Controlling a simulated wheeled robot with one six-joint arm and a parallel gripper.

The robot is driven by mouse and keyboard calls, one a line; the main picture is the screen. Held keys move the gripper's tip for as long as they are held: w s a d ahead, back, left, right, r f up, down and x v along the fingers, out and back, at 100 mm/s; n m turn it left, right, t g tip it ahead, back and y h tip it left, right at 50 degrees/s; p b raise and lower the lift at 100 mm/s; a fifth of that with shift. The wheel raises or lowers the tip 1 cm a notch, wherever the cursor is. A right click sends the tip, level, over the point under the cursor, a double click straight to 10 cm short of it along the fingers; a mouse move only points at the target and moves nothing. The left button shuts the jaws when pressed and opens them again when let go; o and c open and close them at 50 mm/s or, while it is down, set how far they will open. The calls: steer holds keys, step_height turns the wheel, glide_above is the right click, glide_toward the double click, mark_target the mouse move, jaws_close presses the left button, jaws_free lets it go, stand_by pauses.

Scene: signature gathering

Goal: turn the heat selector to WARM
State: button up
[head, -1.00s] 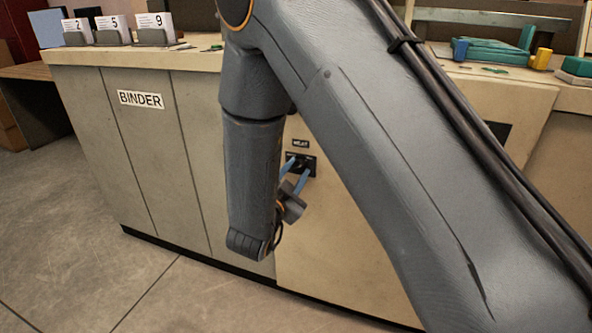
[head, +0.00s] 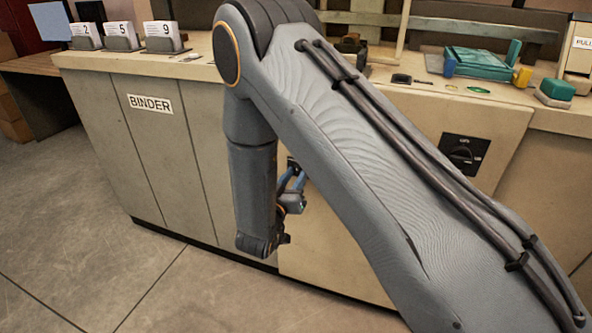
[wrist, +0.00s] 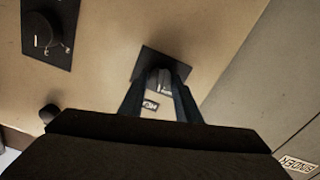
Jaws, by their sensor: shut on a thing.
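The heat selector (wrist: 161,76) is a dark knob on a small black plate (wrist: 149,57) in the beige cabinet front. A small label (wrist: 150,105) sits by the plate in the wrist view. My gripper (wrist: 163,79) has its two blue fingers on either side of the knob, shut on it. In the head view my gripper (head: 291,179) is at the cabinet front, partly hidden behind my arm. My arm covers most of the plate there. The knob's setting marks are hidden or too small to read.
A larger black dial (head: 465,153) is on the cabinet front to the right, and also in the wrist view (wrist: 45,33). A BINDER label (head: 150,104) marks the left panel. Numbered card holders (head: 120,36) and a teal device (head: 483,62) stand on the counter. The floor at left is clear.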

steer(key=n+p, duration=0.2)
steer(key=n, duration=0.2)
steer(key=shift+n+p, duration=0.3)
steer(key=shift+n, duration=0.1)
stand_by(0.4)
steer(key=o, duration=1)
steer(key=shift+a, duration=0.1)
steer(key=v, duration=0.7)
steer(key=shift+s, duration=0.35)
